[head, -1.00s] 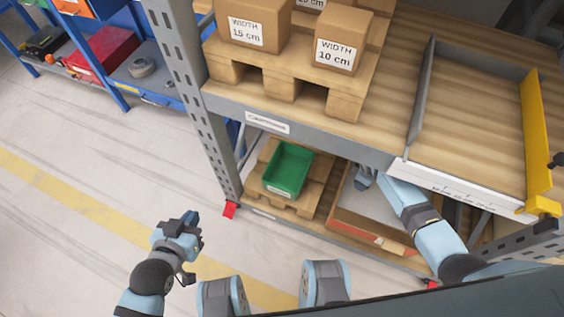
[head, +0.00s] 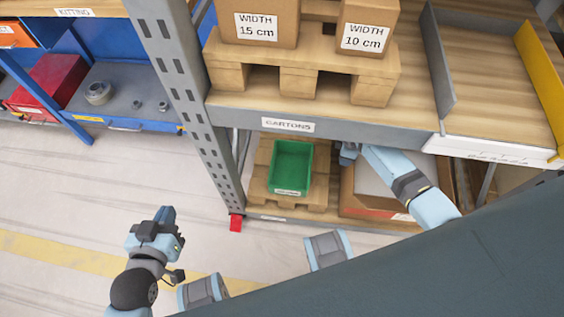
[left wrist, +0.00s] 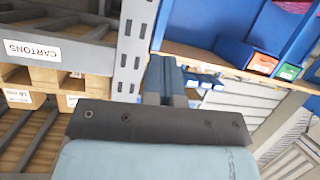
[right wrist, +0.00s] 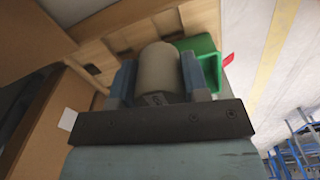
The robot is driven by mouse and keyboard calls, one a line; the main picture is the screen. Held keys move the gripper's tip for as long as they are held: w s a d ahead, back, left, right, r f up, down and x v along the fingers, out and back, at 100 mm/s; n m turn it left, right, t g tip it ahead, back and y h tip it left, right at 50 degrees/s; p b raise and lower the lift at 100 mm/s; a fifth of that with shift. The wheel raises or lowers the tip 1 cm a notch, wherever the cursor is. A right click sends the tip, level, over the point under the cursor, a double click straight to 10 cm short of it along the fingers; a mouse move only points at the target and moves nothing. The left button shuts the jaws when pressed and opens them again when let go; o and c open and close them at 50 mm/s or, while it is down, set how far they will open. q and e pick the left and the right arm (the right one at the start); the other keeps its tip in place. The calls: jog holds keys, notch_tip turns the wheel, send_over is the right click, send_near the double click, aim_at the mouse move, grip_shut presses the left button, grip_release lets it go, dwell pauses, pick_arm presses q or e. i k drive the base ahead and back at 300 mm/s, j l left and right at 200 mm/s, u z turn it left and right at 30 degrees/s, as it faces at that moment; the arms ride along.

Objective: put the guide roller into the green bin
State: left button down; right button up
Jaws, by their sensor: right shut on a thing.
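The green bin (head: 291,191) stands on a wooden pallet on the lower shelf, and its inside looks empty in the head view. My right gripper (head: 347,154) is under the upper shelf's edge, just right of the bin. In the right wrist view, my right gripper (right wrist: 158,80) is shut on the guide roller (right wrist: 158,70), a pale beige cylinder between the fingers. The green bin (right wrist: 208,62) shows behind the roller, to its right. The roller is not visible in the head view. My left gripper (head: 163,214) is empty, its fingers together, over open floor at the left.
An open carton (head: 374,190) stands right of the bin, below my right forearm. The upper shelf edge (head: 330,131) lies close above the gripper. A grey rack post (head: 180,80) with a red foot stands left of the bin. Floor at the left is clear.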

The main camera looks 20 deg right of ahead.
aim_at(290, 180)
jog(key=i+j, duration=0.1)
jog(key=j, duration=0.25)
jog(key=i+j+z, duration=0.15)
jog(key=j, duration=0.2)
jog(key=i+j, duration=0.1)
jog(key=j, duration=0.25)
jog(key=i+j+z, duration=0.1)
jog(key=j, duration=0.3)
